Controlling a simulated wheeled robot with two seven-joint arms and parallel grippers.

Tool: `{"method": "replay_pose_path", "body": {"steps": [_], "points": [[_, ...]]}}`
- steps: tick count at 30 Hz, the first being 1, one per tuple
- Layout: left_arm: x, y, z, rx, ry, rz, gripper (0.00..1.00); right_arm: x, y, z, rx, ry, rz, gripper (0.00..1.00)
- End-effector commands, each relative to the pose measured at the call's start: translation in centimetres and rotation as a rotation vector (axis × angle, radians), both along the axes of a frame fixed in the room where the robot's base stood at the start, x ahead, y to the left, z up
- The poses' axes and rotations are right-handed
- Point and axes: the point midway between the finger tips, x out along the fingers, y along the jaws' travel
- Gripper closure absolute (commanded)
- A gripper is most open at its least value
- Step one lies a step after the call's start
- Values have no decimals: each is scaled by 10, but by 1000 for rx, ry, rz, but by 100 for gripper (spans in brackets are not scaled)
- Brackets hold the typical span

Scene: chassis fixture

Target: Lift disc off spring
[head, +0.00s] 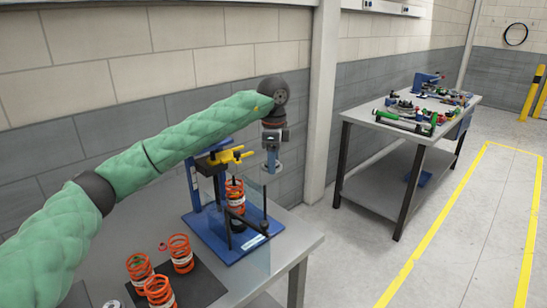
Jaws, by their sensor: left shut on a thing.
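My left arm comes in from the left and its gripper (271,162) points down above the right side of the blue fixture. It is shut on a grey disc (278,168), which shows edge-on and small at the fingertips. An orange spring (235,192) stands upright in the blue fixture (223,240), to the left of and below the gripper. The disc appears apart from this spring. A clear panel partly covers the fixture's right side. My right gripper is not in view.
Several orange springs (181,254) stand on a dark mat (203,285) at the front left of the grey table (299,241). A yellow clamp (225,156) tops the fixture. A second table (352,117) with tools and parts stands at the right, with open floor beside it.

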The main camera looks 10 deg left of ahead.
Motion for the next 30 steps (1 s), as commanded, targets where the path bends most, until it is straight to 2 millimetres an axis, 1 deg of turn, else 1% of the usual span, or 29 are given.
{"method": "replay_pose_path", "body": {"steps": [1, 18, 30], "points": [[0, 0, -4, 0, 0, 0, 71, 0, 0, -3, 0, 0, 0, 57], [0, 0, -31, -1, -1, 0, 71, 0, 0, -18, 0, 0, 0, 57], [0, 0, -32, -1, -1, 0, 71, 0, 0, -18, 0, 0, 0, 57]]}}
